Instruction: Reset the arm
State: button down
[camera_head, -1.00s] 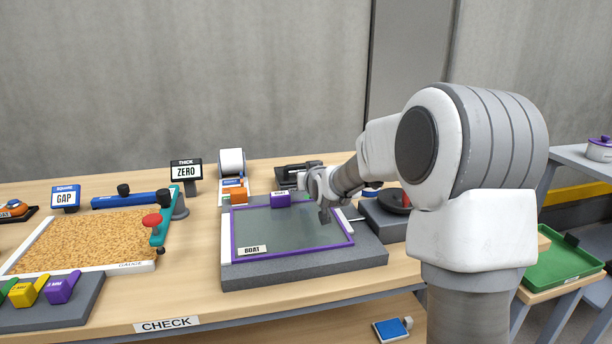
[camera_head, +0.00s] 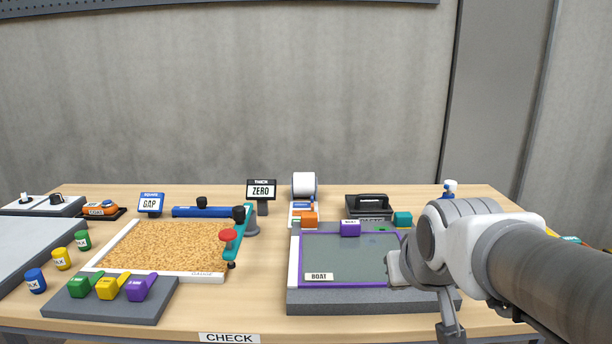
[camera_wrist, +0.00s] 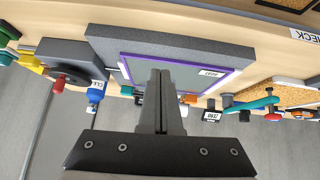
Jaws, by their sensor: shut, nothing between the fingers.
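My arm reaches in from the right in the head view, with its wrist end over the right side of the glass panel labelled BOAT (camera_head: 350,262). The panel has a purple frame and lies on a grey slab (camera_head: 370,299). In the wrist view my gripper (camera_wrist: 160,74) has its two dark fingers together with nothing between them. The fingers overlap the same purple-framed panel (camera_wrist: 200,72) in that picture. I cannot tell how high they are above it. In the head view the arm hides the panel's right edge and part of the slab.
A cork board (camera_head: 160,247) with a teal gauge arm (camera_head: 238,235) stands left of the panel. Behind are a ZERO display (camera_head: 261,190), a white roll (camera_head: 304,186), a black-handled tool (camera_head: 372,205) and a purple block (camera_head: 350,228). Coloured blocks sit on a front-left grey base (camera_head: 110,305).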

jog(key=s+f+g, duration=0.2)
jog(key=s+f, duration=0.1)
jog(key=s, duration=1)
notch_tip(320, 180, up, 21)
jog(key=p, duration=2.1)
jog(key=shift+a+y, duration=0.25)
jog(key=shift+y, duration=0.05)
jog(key=shift+w+f, duration=0.1)
